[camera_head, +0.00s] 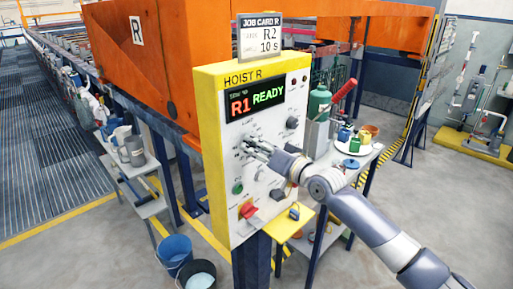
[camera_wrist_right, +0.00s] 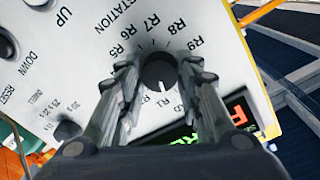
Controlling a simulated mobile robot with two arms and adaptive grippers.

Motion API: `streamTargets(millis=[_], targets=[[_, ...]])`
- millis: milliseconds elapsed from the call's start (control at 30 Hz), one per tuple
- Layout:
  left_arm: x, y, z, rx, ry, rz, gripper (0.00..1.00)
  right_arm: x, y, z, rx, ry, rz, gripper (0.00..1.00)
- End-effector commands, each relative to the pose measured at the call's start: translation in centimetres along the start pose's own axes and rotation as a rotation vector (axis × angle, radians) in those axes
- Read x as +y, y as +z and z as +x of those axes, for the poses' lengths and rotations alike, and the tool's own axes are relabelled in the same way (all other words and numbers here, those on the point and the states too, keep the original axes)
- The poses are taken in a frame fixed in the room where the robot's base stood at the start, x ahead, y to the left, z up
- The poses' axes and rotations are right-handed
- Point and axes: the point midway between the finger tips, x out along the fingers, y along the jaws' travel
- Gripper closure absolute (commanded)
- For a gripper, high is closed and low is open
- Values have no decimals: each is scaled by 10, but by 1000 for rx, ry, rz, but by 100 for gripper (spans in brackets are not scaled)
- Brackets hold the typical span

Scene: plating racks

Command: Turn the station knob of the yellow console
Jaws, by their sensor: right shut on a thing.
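The yellow console (camera_head: 211,150), marked HOIST R, stands in the middle of the head view. Its display (camera_head: 255,99) reads R1 READY. A job card (camera_head: 260,37) on top reads R2 and 10 S. My right gripper (camera_head: 250,147) reaches the panel from the right. In the wrist view the black station knob (camera_wrist_right: 159,71) sits between the two fingers of the right gripper (camera_wrist_right: 158,76), which is shut on it. The knob's white mark points down, toward the R1 label. Some labels are hidden by the fingers. My left gripper is out of view.
Other panel controls are near: a green button (camera_head: 238,188), a red switch (camera_head: 249,210) and a black knob (camera_head: 292,123). A grey cart (camera_head: 135,180) and buckets (camera_head: 174,250) stand left and below. A side table (camera_head: 355,149) with bottles stands right.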

Motion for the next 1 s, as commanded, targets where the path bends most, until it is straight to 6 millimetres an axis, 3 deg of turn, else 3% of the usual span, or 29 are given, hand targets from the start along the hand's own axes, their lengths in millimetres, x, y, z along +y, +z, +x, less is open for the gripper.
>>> streamTargets(millis=[500,1000], targets=[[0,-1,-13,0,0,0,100,-1,-2,0,-29,5,458,91],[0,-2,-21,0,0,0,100,1,-1,0,-42,9,658,91]])
